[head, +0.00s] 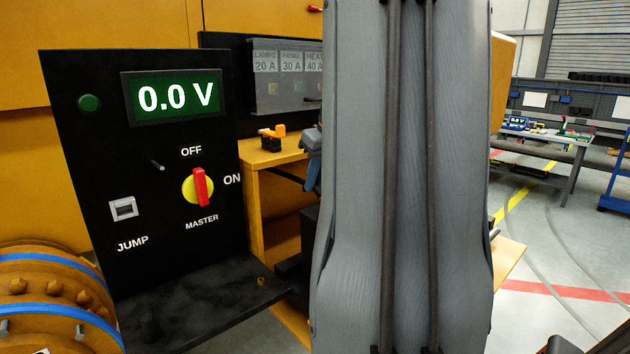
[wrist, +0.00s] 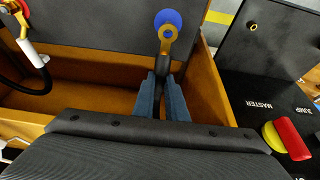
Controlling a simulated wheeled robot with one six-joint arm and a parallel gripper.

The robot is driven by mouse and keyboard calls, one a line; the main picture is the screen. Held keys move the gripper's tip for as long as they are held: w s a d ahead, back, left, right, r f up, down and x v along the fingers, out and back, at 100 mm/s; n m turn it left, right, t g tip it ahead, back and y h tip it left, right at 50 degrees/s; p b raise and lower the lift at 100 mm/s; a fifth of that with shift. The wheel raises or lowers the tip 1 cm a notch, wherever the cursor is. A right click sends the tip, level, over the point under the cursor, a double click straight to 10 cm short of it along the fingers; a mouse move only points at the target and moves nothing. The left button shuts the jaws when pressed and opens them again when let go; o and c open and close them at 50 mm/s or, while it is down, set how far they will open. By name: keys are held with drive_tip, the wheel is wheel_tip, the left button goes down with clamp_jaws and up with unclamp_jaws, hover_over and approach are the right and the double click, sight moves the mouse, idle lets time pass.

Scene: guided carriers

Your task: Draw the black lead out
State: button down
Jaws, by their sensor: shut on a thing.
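In the wrist view my gripper (wrist: 164,88) is shut on the black lead (wrist: 164,66), holding its dark sleeve between the two blue-grey fingers. A brass-coloured lug (wrist: 165,42) extends from the sleeve to a round blue cap (wrist: 168,20). The lug's eye is at the blue cap; I cannot tell whether the lug sits around a post under it. The lead's cable below the fingers is hidden. In the head view my gripper (head: 313,160) shows only partly, at the left edge of my grey arm, and the lead's end is hidden there.
The black panel (head: 80,160) stands left, its display (head: 175,96) reading 0.0 V. The red master switch handle (head: 201,187) points up toward OFF. Yellow box walls (wrist: 212,85) flank my gripper.

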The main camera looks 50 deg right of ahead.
drive_tip(key=shift+r, duration=0.3)
drive_tip(key=shift+r+p, duration=1.75)
drive_tip(key=shift+r, duration=0.2)
drive_tip(key=shift+s, duration=0.1)
